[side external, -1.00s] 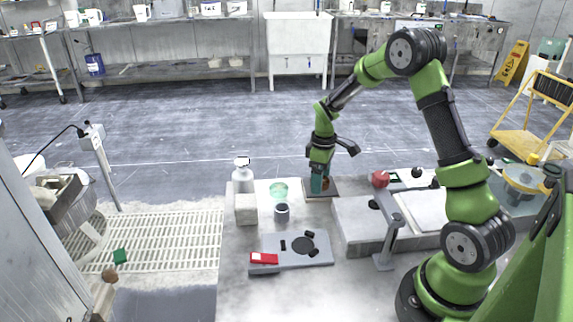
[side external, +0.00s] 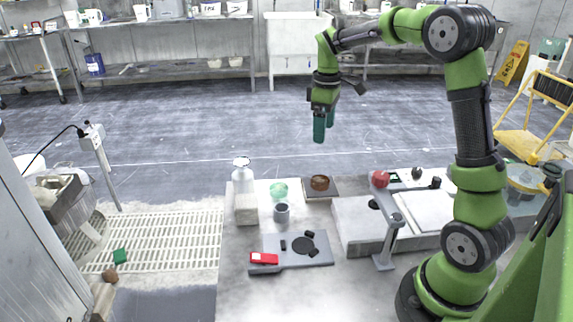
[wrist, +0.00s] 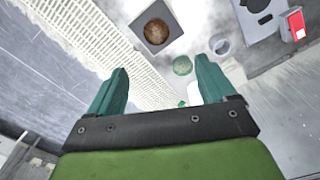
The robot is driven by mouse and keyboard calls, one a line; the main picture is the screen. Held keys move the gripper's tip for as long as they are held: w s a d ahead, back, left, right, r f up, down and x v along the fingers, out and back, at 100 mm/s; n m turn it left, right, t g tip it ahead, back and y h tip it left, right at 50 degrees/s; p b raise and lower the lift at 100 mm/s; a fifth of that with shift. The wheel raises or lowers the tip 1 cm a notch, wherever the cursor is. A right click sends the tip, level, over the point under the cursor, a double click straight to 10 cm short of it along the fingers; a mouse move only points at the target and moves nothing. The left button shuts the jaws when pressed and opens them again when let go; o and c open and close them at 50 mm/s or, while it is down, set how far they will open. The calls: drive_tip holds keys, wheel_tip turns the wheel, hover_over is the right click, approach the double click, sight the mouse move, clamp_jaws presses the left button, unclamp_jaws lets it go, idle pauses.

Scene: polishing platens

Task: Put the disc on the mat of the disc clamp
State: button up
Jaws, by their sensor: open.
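A brown disc (side external: 319,183) lies on a dark square plate (side external: 334,193) at the back of the table. It also shows in the wrist view (wrist: 156,32). The disc clamp is a grey base (side external: 288,262) at the front with a red part (side external: 264,258), small black blocks and a round black mat (side external: 303,245). The mat is bare. Part of the clamp shows at the top right of the wrist view (wrist: 262,28). My gripper (side external: 325,131) is open and empty, well above the brown disc, with teal fingers pointing down. Its fingers also show apart in the wrist view (wrist: 160,75).
A green bowl (side external: 279,190), a grey cup (side external: 281,212), a white block (side external: 246,209) and a bottle (side external: 242,178) stand left of the plate. A grey post (side external: 389,245) and a low platform with a red ball (side external: 380,179) are to the right.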

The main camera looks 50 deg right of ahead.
drive_tip(key=s+a+r+m+t, duration=0.1)
drive_tip(key=s+a+r+t, duration=0.1)
drive_tip(key=a, duration=0.4)
drive_tip(key=s+a+r+m+t, duration=0.1)
drive_tip(key=s+a+r+m, duration=0.1)
drive_tip(key=s+a+r, duration=0.2)
drive_tip(key=shift+s+a+r+t, duration=0.25)
drive_tip(key=shift+s+a+t, duration=0.15)
drive_tip(key=shift+s+a, duration=0.45)
drive_tip(key=shift+o, duration=0.3)
drive_tip(key=s+a+m+t+y, duration=0.2)
drive_tip(key=s+a+m+t, duration=0.1)
drive_tip(key=s+a, duration=0.4)
drive_tip(key=shift+s+a+f+m, duration=0.35)
drive_tip(key=shift+s+f+m, duration=0.1)
drive_tip(key=shift+s+m, duration=0.25)
drive_tip(key=shift+o, duration=0.2)
drive_tip(key=shift+s+a+f, duration=0.1)
drive_tip(key=shift+s+f, duration=0.05)
drive_tip(key=shift+s, duration=0.05)
